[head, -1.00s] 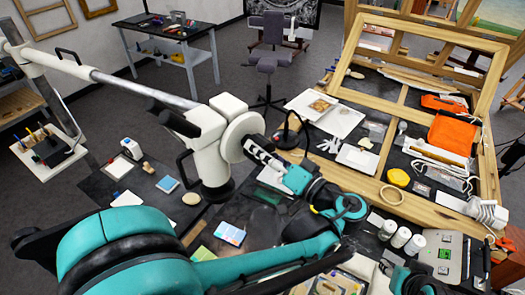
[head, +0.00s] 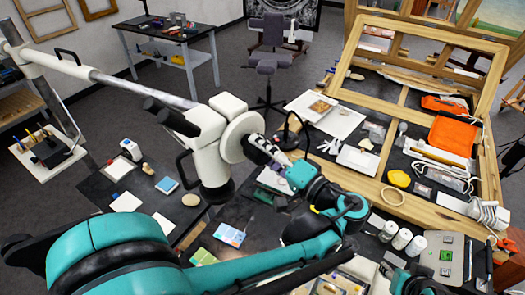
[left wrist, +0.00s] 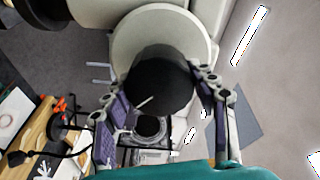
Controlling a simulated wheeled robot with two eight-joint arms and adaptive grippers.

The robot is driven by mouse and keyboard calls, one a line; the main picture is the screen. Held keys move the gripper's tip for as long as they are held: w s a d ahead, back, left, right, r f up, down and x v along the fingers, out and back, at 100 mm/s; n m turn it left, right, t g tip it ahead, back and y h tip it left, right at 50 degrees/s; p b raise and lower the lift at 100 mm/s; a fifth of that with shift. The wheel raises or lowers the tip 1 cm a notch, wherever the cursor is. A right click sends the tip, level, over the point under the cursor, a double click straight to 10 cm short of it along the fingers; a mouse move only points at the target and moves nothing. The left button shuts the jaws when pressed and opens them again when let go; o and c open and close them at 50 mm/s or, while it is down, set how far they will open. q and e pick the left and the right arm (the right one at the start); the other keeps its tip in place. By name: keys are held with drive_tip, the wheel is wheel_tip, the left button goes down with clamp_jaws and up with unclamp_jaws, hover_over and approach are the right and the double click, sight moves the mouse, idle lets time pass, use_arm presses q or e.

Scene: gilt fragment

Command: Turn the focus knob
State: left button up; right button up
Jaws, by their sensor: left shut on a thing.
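The microscope (head: 211,150) is a white body on a long metal boom. Its focus knob shows in the left wrist view as a dark round cap (left wrist: 160,85) in front of a large pale disc (left wrist: 185,30). The pale disc (head: 236,138) also shows in the head view, side-on. My left gripper (head: 262,148) reaches it from the right. In the left wrist view the two fingers of my left gripper (left wrist: 162,106) lie on either side of the dark cap, shut on it. The exact contact is partly hidden.
A wooden frame (head: 437,214) with tools and an orange case (head: 450,135) lies at the right. A dark table (head: 150,192) with cards is below the microscope. A stool (head: 268,68) stands behind.

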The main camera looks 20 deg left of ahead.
use_arm(q)
drive_tip(key=o, duration=1.1)
drive_tip(key=v, duration=1.2)
drive_tip(key=shift+w, duration=0.1)
idle(0.5)
